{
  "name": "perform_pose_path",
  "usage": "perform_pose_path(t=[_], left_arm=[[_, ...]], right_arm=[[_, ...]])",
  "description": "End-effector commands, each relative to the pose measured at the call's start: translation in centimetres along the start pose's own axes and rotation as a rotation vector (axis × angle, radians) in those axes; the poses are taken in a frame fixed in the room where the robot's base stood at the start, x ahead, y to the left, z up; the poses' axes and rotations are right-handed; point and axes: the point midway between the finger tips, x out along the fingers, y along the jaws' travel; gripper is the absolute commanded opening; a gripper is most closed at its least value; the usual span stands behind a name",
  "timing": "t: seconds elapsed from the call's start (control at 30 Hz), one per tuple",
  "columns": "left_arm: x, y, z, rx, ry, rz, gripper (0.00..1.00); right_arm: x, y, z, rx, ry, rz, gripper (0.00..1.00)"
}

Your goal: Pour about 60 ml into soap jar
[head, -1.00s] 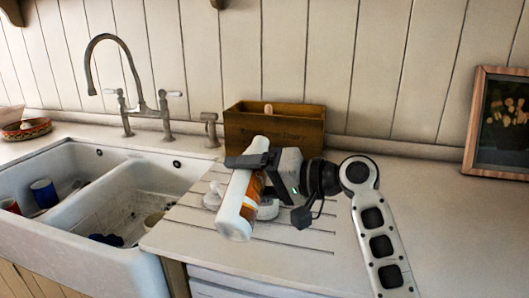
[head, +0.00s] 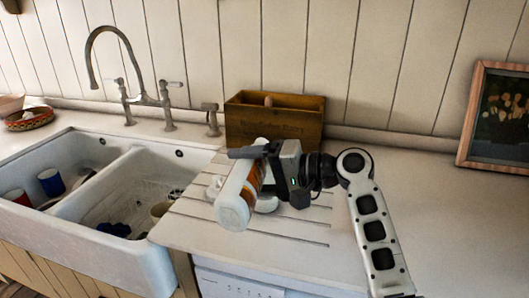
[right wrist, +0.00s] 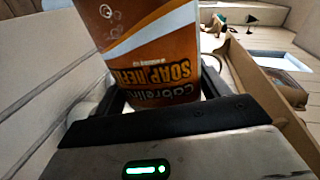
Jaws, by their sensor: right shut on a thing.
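My right gripper (head: 262,155) is shut on a white soap refill bottle (head: 235,208) with an orange-brown label. The bottle is held tilted above the grooved drainboard, its white end towards me and low. In the right wrist view the bottle's label (right wrist: 160,55) reads "soap refill" upside down between the fingers. A small white item (head: 213,187) shows left of the bottle, and a round white rim (head: 268,206) shows to its right. Either may belong to the soap jar; the bottle hides much of them. I cannot see any liquid flowing. My left gripper is not in view.
A wooden box (head: 275,122) stands behind the bottle against the wall. A double sink (head: 100,265) with a tall tap (head: 130,75) lies left, holding cups. A framed picture (head: 463,150) leans at right. The counter (head: 435,215) at right is clear.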

Motion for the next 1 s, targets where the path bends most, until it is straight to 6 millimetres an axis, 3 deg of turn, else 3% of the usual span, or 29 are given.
perform_pose_path(t=[1.0], left_arm=[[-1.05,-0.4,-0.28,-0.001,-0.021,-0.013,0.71]], right_arm=[[-0.06,-0.29,-0.16,0.119,-0.027,-0.003,0.42]])
